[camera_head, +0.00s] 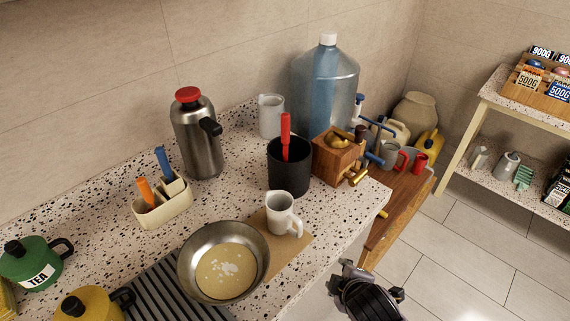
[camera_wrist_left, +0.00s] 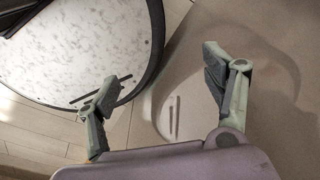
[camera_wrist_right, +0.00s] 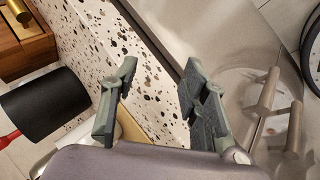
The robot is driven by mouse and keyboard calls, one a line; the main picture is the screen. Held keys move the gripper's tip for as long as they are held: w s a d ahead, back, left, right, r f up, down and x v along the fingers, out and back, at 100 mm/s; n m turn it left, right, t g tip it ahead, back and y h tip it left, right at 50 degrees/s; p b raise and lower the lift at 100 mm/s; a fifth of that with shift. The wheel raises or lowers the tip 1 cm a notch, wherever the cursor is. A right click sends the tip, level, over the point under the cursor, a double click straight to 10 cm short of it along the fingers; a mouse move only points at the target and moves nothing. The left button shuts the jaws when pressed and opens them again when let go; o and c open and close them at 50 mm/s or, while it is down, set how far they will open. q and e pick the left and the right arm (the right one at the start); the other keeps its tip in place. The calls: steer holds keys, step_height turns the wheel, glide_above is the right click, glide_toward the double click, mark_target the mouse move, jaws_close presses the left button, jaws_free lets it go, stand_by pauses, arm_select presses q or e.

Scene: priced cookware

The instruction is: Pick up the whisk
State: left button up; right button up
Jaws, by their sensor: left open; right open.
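A red handle (camera_head: 286,135) stands upright out of a black crock (camera_head: 289,170) on the speckled counter; its lower end is hidden inside, so I cannot tell whether it is the whisk. No whisk head shows. In the right wrist view the black crock (camera_wrist_right: 45,105) lies at the left, with part of the red handle (camera_wrist_right: 10,138) below it. My right gripper (camera_head: 370,277) is open and empty, off the counter's front edge, to the lower right of the crock. My left gripper (camera_wrist_left: 160,78) is open and empty; it shows only in its own wrist view.
A white mug (camera_head: 280,213) and a pan (camera_head: 205,244) stand in front of the crock. A wooden grinder (camera_head: 337,157) is right of it, a large water bottle (camera_head: 325,85) behind. A steel flask (camera_head: 196,135) and a utensil caddy (camera_head: 165,208) stand left. Floor is clear at right.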

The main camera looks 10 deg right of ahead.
steer(key=w+a+r+n+t, duration=0.2)
steer(key=w+r+n+t, duration=0.3)
steer(key=w+r+n, duration=0.45)
steer(key=n+t+y, duration=0.2)
steer(key=n+t, duration=0.3)
steer(key=n, duration=1)
glide_toward(287, 131)
steer(key=w+p, duration=0.1)
steer(key=w, duration=0.1)
steer(key=w+p, duration=0.1)
steer(key=w, duration=0.1)
steer(key=w+p, duration=0.1)
steer(key=w, duration=0.1)
steer(key=shift+a+f, duration=0.15)
steer(key=shift+a, duration=0.15)
steer(key=shift+w, duration=0.3)
steer(key=w+p, duration=0.1)
steer(key=w, duration=0.3)
steer(key=shift+w+p, duration=0.15)
steer(key=shift+p, duration=0.2)
steer(key=shift+w, duration=0.25)
arm_select(q)
steer(key=r, duration=0.5)
steer(key=shift+w+a, duration=0.2)
steer(key=shift+a, duration=0.05)
arm_select(e)
steer(key=shift+s, duration=0.1)
